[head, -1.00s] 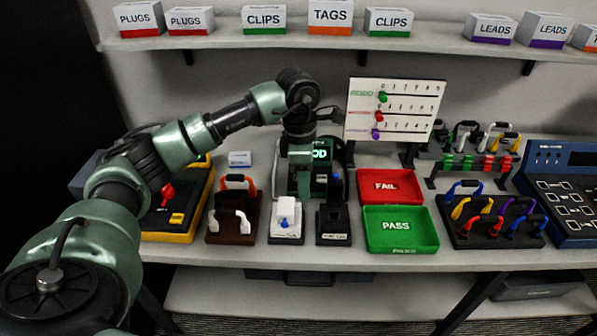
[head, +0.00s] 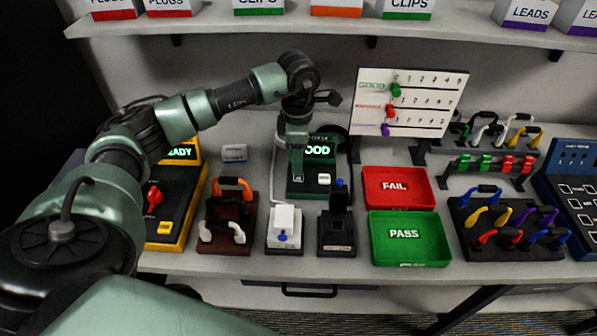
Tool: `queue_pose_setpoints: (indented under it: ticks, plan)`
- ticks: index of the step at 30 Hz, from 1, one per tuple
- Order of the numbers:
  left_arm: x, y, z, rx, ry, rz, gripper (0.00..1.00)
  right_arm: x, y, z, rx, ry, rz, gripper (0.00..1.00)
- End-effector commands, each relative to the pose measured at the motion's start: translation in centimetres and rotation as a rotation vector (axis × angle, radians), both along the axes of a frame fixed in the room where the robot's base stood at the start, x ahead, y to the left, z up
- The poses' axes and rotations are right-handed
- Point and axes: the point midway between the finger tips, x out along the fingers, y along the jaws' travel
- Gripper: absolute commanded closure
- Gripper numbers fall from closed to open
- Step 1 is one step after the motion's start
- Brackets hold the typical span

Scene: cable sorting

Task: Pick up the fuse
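My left gripper (head: 298,172) points down in front of the green tester (head: 323,178), whose lit screen reads "OOD" with its first letter hidden behind my wrist. Its fingers are small and dark here, so I cannot tell whether they are open, shut or holding something. I cannot make out a fuse for certain; it may be hidden or too small. A black stand (head: 337,236) with an upright part is right of the gripper, and a white block on a stand (head: 284,224) is in front of it. My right gripper is not in view.
A red FAIL tray (head: 398,203) and green PASS tray (head: 408,260) are to the right, then a rack of coloured leads (head: 508,250). A brown stand (head: 226,246) and yellow-black box (head: 168,222) are left. A slider board (head: 407,102) stands behind.

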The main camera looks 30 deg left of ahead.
Motion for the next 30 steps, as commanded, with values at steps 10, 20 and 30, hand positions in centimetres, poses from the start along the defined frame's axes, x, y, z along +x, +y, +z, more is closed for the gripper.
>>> queue_pose_setpoints:
  ticks: [10,20,30]
  plan:
    - [-0.1,-0.2,-3.5,0.000,0.000,0.000,0.60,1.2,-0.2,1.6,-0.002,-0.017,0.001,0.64]
    - [-0.1,-0.2,-3.5,-0.001,-0.001,0.000,1.00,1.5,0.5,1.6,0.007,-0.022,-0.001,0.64]
    - [-0.1,-0.2,-3.4,-0.001,-0.001,0.000,1.00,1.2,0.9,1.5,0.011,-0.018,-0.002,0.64]
